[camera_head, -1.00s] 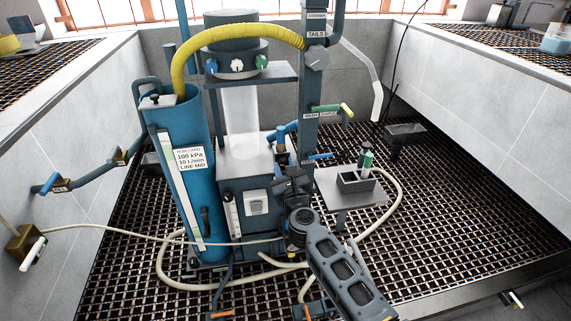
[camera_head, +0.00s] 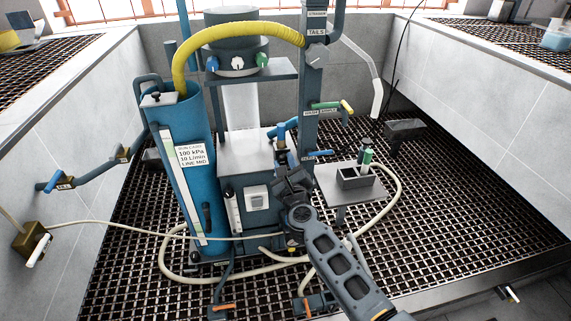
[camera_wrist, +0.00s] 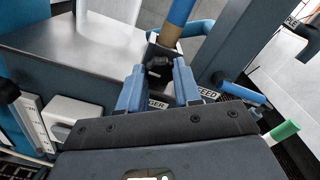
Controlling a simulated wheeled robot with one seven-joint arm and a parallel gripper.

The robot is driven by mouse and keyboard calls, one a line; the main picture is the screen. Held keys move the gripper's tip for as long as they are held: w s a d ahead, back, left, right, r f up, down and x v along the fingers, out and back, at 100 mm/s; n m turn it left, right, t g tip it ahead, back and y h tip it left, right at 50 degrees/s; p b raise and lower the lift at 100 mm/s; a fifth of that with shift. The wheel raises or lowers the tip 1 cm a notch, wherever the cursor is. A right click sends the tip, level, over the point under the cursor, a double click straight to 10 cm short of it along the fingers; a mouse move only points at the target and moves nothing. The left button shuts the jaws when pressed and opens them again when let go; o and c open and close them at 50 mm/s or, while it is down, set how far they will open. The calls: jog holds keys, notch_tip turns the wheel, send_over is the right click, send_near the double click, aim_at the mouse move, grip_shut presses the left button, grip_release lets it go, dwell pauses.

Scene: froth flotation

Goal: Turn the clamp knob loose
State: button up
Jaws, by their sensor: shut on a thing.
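In the wrist view the two blue fingers of my gripper (camera_wrist: 158,72) point away from the camera. They sit on either side of a small dark knob (camera_wrist: 157,64), shut on it. In the head view my gripper (camera_head: 282,160) is in front of the central column, at the right edge of the metal box. The knob cannot be made out there.
A blue handle (camera_wrist: 242,93) and a green-tipped handle (camera_wrist: 283,132) lie right of my gripper in the wrist view. A small shelf (camera_head: 345,192) with a bottle holder stands to the right. Cream hoses (camera_head: 395,205) loop over the grating. A blue cylinder (camera_head: 185,170) stands left.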

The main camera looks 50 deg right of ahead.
jog(key=o, duration=1)
jog(key=shift+o, duration=0.2)
